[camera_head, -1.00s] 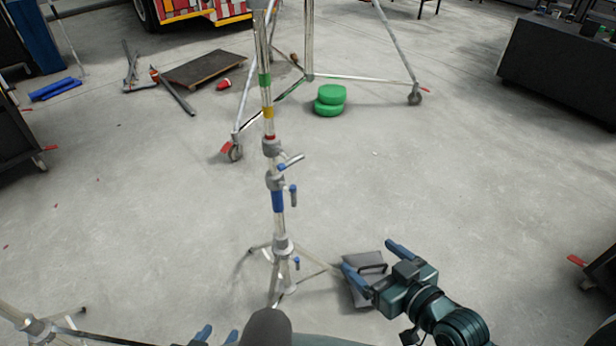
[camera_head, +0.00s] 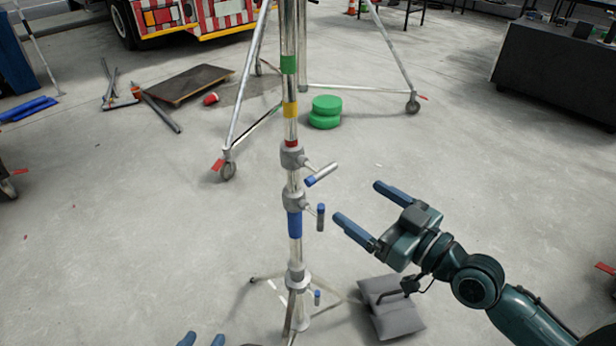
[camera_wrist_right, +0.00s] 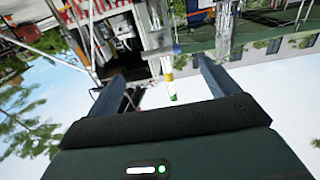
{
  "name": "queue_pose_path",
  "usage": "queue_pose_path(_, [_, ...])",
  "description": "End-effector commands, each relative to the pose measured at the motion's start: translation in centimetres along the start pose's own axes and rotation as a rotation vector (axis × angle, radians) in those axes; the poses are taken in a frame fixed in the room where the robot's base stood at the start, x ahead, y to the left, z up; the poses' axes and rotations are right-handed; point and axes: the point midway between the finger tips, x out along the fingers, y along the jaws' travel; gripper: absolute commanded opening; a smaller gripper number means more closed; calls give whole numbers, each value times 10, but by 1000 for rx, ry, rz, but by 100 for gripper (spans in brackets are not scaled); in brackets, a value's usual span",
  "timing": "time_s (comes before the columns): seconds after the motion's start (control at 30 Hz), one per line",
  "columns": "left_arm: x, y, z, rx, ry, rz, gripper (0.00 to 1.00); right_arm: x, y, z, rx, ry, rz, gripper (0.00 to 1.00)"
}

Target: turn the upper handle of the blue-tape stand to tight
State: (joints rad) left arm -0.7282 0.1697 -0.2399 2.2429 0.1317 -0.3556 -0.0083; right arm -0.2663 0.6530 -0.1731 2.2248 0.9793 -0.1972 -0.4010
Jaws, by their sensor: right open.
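The blue-tape stand (camera_head: 294,225) is upright at the middle of the head view, with a blue band below its two collars. Its upper handle (camera_head: 322,172) is a grey bar with a blue end, sticking out to the right from the upper collar (camera_head: 291,157). A lower handle (camera_head: 320,217) hangs downward below it. My right gripper (camera_head: 359,202) is open and empty, right of both handles and apart from them, its fingers pointing toward the stand. In the right wrist view its open fingers (camera_wrist_right: 168,85) flank a banded pole. My left gripper (camera_head: 202,341) shows only two separated fingertips.
A grey sandbag (camera_head: 392,312) lies on the floor below my right gripper. A larger wheeled stand (camera_head: 228,165) is behind, with green round pads (camera_head: 325,112) beside it. A dark cart (camera_head: 560,70) is at the back right.

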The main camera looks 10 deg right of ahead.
Motion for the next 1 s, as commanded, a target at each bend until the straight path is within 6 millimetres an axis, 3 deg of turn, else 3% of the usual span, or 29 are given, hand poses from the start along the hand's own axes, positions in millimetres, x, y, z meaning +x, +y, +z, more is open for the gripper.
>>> queue_pose_path(0.17, [0, 1, -3, -4, -9, 2, 40, 23, 0, -5, 3, 6, 2, 87])
queue_pose_path(0.6, [3, 4, 3, -13, -52, 9, 40, 110, 0, -3, 2, 2, 0, 87])
queue_pose_path(0.8, [6, 4, -1, -12, -46, 11, 40, 126, 0, -2, 1, 1, 0, 87])
queue_pose_path(1.0, [7, 4, -3, -11, -40, 12, 40, 129, 0, -1, 0, -1, 0, 87])
